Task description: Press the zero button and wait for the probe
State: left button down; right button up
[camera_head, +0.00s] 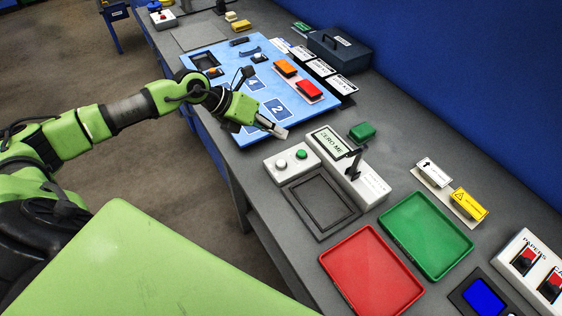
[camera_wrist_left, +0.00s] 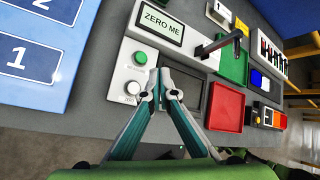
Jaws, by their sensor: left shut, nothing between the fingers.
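The measuring fixture is a white box whose display (camera_head: 331,143) reads "ZERO ME"; the display also shows in the left wrist view (camera_wrist_left: 161,22). Its button panel (camera_head: 290,175) carries a white button (camera_head: 281,164) and a green button (camera_head: 302,154). In the left wrist view the green button (camera_wrist_left: 140,58) and white button (camera_wrist_left: 133,88) lie just left of my fingertips. A black probe arm (camera_head: 355,162) rises from the fixture beside a dark framed pad (camera_head: 320,203). My left gripper (camera_head: 281,133) is shut and empty, near the buttons; contact is not visible. My right gripper is out of view.
A blue board (camera_head: 200,106) with numbered squares lies beyond the fixture. A red tray (camera_head: 372,272) and a green tray (camera_head: 428,235) stand nearer. A small green block (camera_head: 362,131) sits behind the display. A blue wall borders the bench.

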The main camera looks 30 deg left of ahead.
aim_at(278, 163)
pick_arm(q)
notch_tip(278, 163, down, 9)
jog(key=b, duration=0.6)
jog(key=shift+r, duration=0.1)
dwell(0.4)
dwell(0.8)
jog(key=shift+f, duration=0.4)
jog(key=shift+f+b, duration=0.6)
jog(key=shift+b, duration=0.1)
dwell(0.4)
jog(key=shift+r, duration=0.1)
jog(key=shift+r+p, duration=0.75)
jog(key=shift+r, duration=0.15)
